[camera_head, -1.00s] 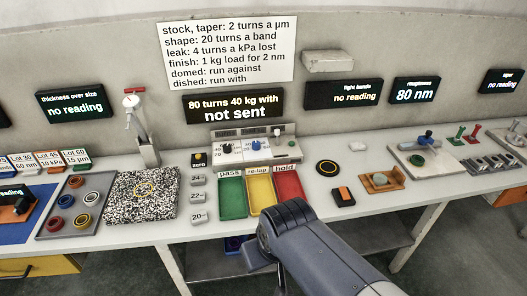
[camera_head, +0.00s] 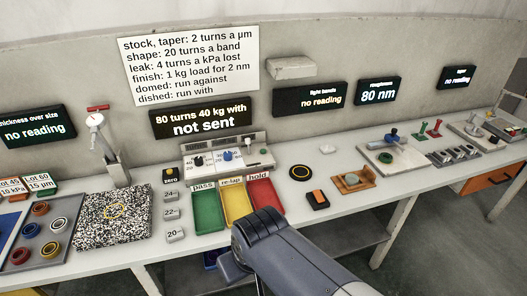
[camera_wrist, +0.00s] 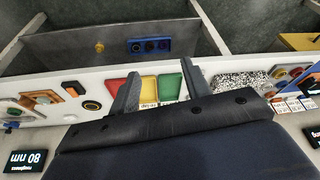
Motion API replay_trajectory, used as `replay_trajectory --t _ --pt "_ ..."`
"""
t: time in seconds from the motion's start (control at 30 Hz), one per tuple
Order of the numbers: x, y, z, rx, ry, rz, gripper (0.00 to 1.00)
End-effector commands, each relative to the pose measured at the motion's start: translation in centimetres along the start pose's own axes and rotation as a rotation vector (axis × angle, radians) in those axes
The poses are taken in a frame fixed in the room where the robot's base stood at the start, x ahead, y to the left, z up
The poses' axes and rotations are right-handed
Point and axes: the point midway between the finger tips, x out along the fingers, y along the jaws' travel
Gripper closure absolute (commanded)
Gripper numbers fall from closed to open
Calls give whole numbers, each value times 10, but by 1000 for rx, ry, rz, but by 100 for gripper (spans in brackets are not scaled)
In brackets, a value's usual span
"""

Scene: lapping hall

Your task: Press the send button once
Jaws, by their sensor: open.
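The control panel (camera_head: 225,160) stands at the back of the bench, with a black knob (camera_head: 198,161), a blue knob (camera_head: 227,156) and a small pale control (camera_head: 263,148) at its right. I cannot read a send label on it. The display (camera_head: 202,118) above reads "80 turns 40 kg with not sent". My gripper (camera_wrist: 160,82) is open and empty, its two fingers apart over the trays in the wrist view. In the head view my arm reaches in front of the bench, and the fingertips are hidden. The panel is hidden in the wrist view.
Green (camera_head: 207,212), yellow (camera_head: 236,203) and red (camera_head: 265,194) trays lie in front of the panel. A black zero button (camera_head: 170,176) and numbered blocks stand to their left. A black disc (camera_head: 300,172) and an orange-topped block (camera_head: 317,199) lie to their right.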

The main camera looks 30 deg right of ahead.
Motion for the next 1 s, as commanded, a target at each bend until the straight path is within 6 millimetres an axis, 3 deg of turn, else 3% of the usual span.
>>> replay_trajectory --t 0.53,1.0 --pt "0 0 0 0 0 0 100" --pt "0 0 0 0 0 0 100"
